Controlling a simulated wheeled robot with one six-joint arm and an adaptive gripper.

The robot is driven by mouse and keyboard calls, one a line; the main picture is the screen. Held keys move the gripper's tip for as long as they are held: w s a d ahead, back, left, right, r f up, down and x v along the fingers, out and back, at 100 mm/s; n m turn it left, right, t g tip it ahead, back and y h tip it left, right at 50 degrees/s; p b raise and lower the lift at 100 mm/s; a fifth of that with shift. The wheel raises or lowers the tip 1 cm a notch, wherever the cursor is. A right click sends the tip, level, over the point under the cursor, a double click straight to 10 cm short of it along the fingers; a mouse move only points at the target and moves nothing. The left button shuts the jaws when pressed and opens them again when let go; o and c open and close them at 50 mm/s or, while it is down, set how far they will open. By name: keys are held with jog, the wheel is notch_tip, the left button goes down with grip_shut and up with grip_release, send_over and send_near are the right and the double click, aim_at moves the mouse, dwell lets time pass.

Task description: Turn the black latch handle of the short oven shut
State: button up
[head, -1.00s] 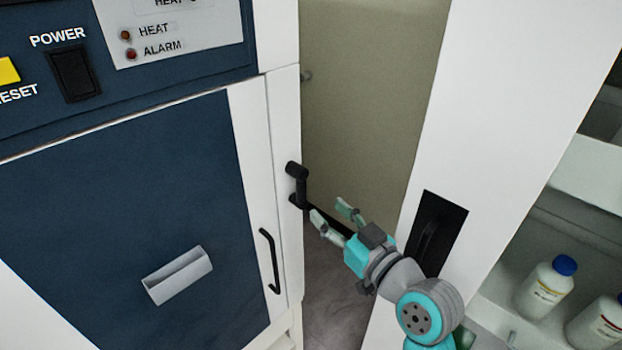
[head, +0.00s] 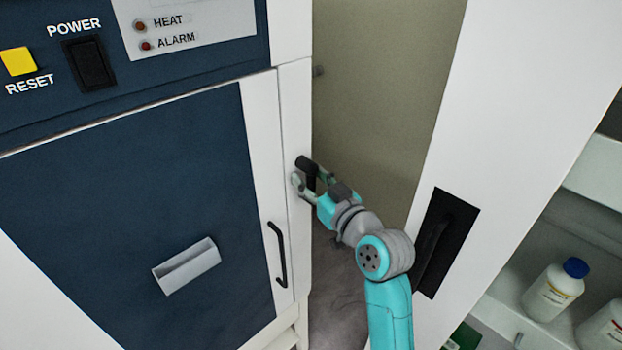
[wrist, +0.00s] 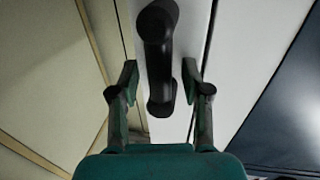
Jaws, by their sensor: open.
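The short oven (head: 130,210) has a dark blue door with a white edge strip, and its door looks closed. Its black latch handle (head: 306,165) sits on the white strip at the oven's right edge. In the wrist view the handle (wrist: 158,50) runs up and down between my fingers. My gripper (head: 309,182) is open, with one finger on each side of the handle. In the wrist view my gripper (wrist: 160,80) shows a gap between each finger and the handle. The handle's lower part is partly hidden by my gripper in the head view.
A thin black bar handle (head: 278,254) and a grey pull (head: 186,266) are on the oven front. At the right stands a white cabinet panel with a recessed black handle (head: 432,245). Bottles (head: 553,290) stand on shelves beyond it.

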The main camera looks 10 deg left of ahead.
aim_at(289, 169)
grip_shut()
dwell(0.4)
jog(key=m, duration=0.3)
jog(key=s+m, duration=0.1)
jog(key=shift+a+r+g, duration=0.15)
jog(key=shift+a+g, duration=0.2)
jog(key=shift+g, duration=0.05)
jog(key=m, duration=0.2)
jog(key=r+m+g, duration=0.1)
jog(key=m, duration=0.2)
jog(key=s+a+m+g, duration=0.1)
jog(key=m, duration=0.2)
jog(key=shift+r, duration=0.3)
jog(key=shift+s+r+m+g+y, duration=0.15)
jog(key=shift+r+m+g, duration=0.1)
jog(key=shift+m, duration=0.7)
jog(key=shift+w+r+m+g+y, duration=0.15)
jog(key=shift+r+m+g, duration=0.1)
jog(key=shift+m, duration=0.7)
jog(key=shift+s, duration=0.15)
